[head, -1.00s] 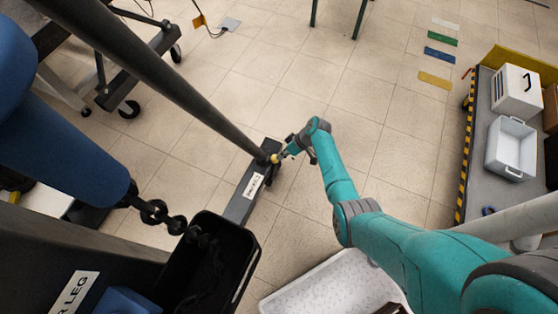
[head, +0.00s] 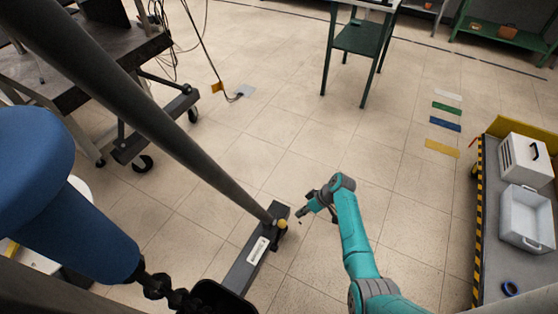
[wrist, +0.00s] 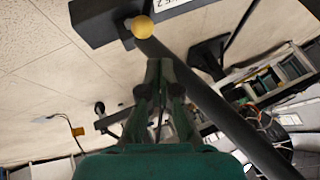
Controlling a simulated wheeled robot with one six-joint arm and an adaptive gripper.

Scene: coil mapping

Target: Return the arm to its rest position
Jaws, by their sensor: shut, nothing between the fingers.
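My teal arm (head: 354,235) reaches forward from the bottom of the head view, over the tiled floor. My gripper (head: 301,218) is at its end, just right of the yellow knob (head: 282,224) on the dark leg of a stand. In the wrist view my gripper (wrist: 160,66) has its fingers together with nothing between them. The yellow knob (wrist: 142,27) shows there just beyond the fingertips, and a gap of floor lies between knob and gripper in the head view.
A dark slanted pole (head: 150,120) rises from the leg base (head: 252,258). A blue cylinder (head: 75,225) hangs at left. A grey cart with white bins (head: 526,218) stands at right. A green table (head: 360,38) is at the back. Floor between is clear.

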